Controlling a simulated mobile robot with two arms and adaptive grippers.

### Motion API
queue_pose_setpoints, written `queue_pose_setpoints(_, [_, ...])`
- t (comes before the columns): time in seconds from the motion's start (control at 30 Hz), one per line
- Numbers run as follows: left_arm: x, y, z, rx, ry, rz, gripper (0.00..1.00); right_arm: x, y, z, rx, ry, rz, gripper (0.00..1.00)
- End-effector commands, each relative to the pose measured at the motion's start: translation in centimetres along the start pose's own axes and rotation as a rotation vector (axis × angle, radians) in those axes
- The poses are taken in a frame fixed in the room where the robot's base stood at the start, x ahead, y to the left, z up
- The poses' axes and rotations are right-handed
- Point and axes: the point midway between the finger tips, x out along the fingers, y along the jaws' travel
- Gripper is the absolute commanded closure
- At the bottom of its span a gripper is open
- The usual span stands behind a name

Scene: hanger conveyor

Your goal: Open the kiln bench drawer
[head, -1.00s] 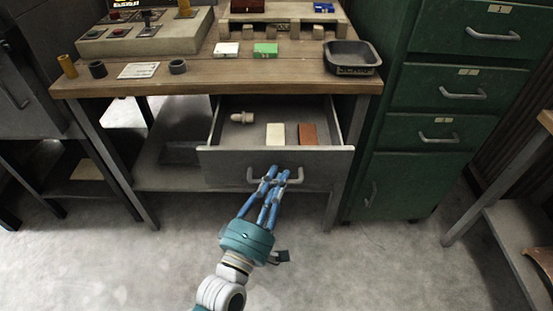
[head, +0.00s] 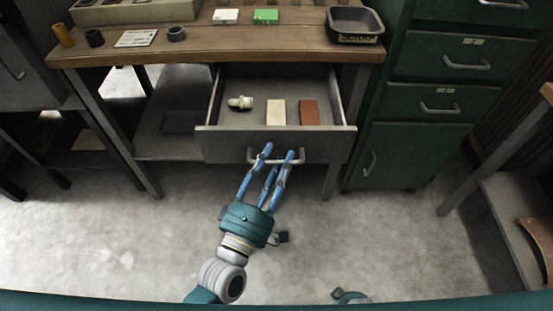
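The kiln bench drawer (head: 222,146) is pulled out from under the wooden bench top (head: 215,43), and its inside shows. Its pale bar handle (head: 302,158) is on the grey front. My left gripper (head: 278,153) is at the handle with its blue fingers spread apart. The fingertips are beside the bar, one left and one right of its middle, and a third finger is lower between them. I cannot tell whether they touch the bar. My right gripper's fingers are not in view; only a small teal part of mine shows at the bottom edge.
In the drawer lie a whitish knobbed piece (head: 240,102), a cream block (head: 276,112) and a red-brown block (head: 309,112). A dark scrap tray (head: 355,38) sits on the bench's right end. A green cabinet (head: 400,140) stands right. The floor in front is clear.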

Motion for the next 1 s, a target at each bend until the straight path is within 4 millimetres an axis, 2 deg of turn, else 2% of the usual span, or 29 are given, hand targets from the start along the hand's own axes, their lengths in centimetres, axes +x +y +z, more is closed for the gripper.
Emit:
queue_pose_setpoints(0.2, [-0.1,0.1,0.0,-0.001,0.0,0.002,0.66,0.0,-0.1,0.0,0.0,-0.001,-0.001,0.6])
queue_pose_setpoints(0.33, [-1.2,0.0,0.1,-0.001,-0.001,-0.001,0.66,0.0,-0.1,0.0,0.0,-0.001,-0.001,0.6])
queue_pose_setpoints(0.7, [-8.8,-0.1,0.1,0.001,-0.003,-0.004,0.66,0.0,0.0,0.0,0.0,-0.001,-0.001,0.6])
queue_pose_setpoints(0.83, [-10.7,-0.1,0.1,0.0,-0.002,-0.003,0.66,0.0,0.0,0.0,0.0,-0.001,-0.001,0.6])
queue_pose_setpoints(1.0, [-11.9,0.0,0.0,-0.001,-0.001,0.0,0.66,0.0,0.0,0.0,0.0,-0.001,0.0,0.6])
